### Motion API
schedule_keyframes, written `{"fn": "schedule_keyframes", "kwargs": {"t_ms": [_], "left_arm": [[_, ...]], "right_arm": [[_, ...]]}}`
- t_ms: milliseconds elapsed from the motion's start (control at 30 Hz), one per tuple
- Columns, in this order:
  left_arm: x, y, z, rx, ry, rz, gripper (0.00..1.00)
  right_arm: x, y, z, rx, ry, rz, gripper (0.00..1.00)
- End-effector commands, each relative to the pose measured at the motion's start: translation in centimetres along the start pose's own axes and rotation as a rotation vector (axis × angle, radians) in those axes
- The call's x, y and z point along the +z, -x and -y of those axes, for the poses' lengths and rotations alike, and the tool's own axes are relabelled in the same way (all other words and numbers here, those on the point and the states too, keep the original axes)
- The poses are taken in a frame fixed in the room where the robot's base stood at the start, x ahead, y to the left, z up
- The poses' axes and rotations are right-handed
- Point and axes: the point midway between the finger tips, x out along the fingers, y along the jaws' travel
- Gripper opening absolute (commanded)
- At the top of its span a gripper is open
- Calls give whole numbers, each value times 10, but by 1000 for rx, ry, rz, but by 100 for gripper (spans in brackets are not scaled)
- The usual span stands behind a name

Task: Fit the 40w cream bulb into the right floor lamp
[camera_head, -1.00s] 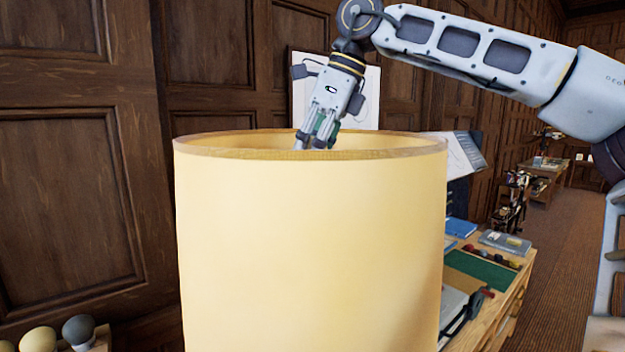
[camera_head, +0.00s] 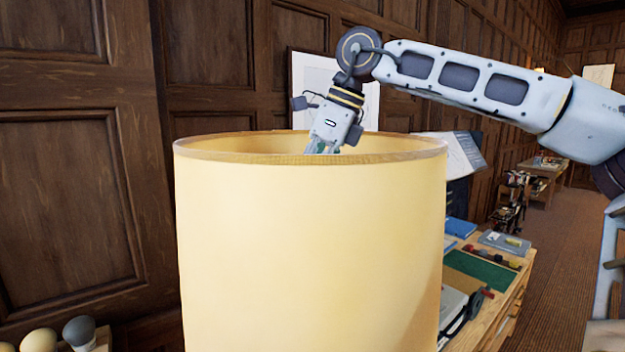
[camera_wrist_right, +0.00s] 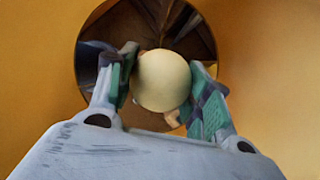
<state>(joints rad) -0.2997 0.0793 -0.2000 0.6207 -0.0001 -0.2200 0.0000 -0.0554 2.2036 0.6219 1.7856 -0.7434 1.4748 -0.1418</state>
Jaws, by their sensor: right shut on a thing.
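The floor lamp's cream shade (camera_head: 310,255) fills the middle of the head view, its open top facing up. My right gripper (camera_head: 322,150) reaches down through the top opening, its fingertips hidden behind the rim. In the right wrist view my right gripper (camera_wrist_right: 162,88) is shut on a round cream bulb (camera_wrist_right: 164,80), one finger on each side. The inside wall of the shade (camera_wrist_right: 265,70) surrounds them, and the shade's dark lower opening shows beyond the bulb. The socket is mostly hidden behind the bulb. My left gripper is not in view.
A wooden desk (camera_head: 515,290) with a green mat (camera_head: 480,270) and books is to the right. Panelled walls stand behind the shade.

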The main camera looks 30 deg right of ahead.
Motion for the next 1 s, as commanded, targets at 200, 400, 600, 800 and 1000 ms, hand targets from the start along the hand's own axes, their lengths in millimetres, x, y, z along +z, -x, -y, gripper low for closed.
{"fn": "schedule_keyframes", "kwargs": {"t_ms": [200,400,600,800,1000], "left_arm": [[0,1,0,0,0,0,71],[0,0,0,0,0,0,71],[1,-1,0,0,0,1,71],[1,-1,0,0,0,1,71],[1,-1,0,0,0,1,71]], "right_arm": [[-2,-5,0,-1,0,0,34],[-2,-5,0,-1,0,0,34],[-3,-8,0,0,0,-1,55],[-3,-7,0,0,0,0,71],[-3,-7,0,0,0,0,71]]}}
